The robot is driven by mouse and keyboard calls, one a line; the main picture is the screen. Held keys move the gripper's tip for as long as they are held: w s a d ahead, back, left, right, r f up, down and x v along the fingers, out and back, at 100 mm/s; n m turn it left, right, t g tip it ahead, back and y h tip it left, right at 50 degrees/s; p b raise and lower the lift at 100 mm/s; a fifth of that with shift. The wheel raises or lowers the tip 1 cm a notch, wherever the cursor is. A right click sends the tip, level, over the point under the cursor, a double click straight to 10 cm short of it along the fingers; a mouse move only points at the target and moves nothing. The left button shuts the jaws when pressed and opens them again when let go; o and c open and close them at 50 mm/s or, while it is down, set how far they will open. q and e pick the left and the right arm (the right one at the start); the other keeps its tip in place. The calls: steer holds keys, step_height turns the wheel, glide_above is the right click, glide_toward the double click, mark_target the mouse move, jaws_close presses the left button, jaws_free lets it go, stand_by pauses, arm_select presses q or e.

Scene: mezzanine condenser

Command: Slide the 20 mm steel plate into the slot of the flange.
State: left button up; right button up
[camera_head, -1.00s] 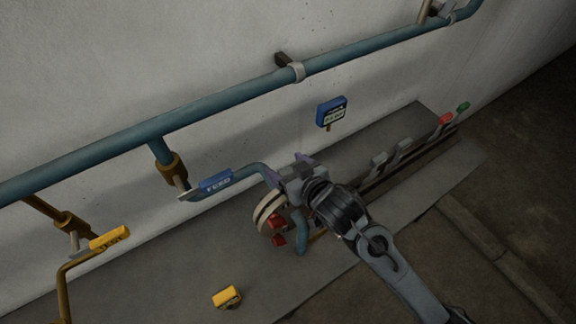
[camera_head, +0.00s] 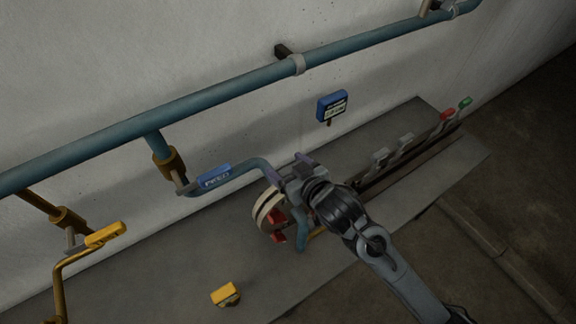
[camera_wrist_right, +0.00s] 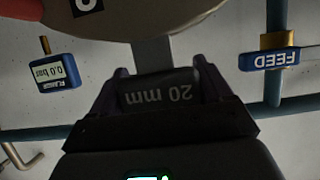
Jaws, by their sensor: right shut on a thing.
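My right gripper (camera_head: 288,176) is shut on the steel plate beside the flange, below the blue pipe. In the right wrist view the dark plate body (camera_wrist_right: 155,93), marked "20 mm", sits between the fingers of the gripper (camera_wrist_right: 161,72). Its grey tongue (camera_wrist_right: 152,54) points to the beige flange (camera_wrist_right: 205,18) and meets its rim in the picture. I cannot tell whether the tongue is inside the slot. In the head view the flange (camera_head: 261,207) shows as two pale discs with a dark gap; my gripper hides part of it. My left gripper is not in view.
A blue FEED handle (camera_head: 214,176) is left of the flange. A blue gauge (camera_head: 332,106) is behind it, reading 0.0 bar in the wrist view (camera_wrist_right: 48,73). A yellow block (camera_head: 225,294) lies on the grey ledge. A rack (camera_head: 405,150) with red and green tags stands right.

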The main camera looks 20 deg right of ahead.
steer(key=shift+f+b, duration=0.35)
steer(key=shift+f, duration=0.25)
steer(key=o, duration=1.6)
steer(key=p+v, duration=0.1)
steer(key=v, duration=0.9)
steer(key=shift+s+r, duration=0.15)
steer(key=shift+s, duration=0.25)
steer(key=shift+d, duration=0.1)
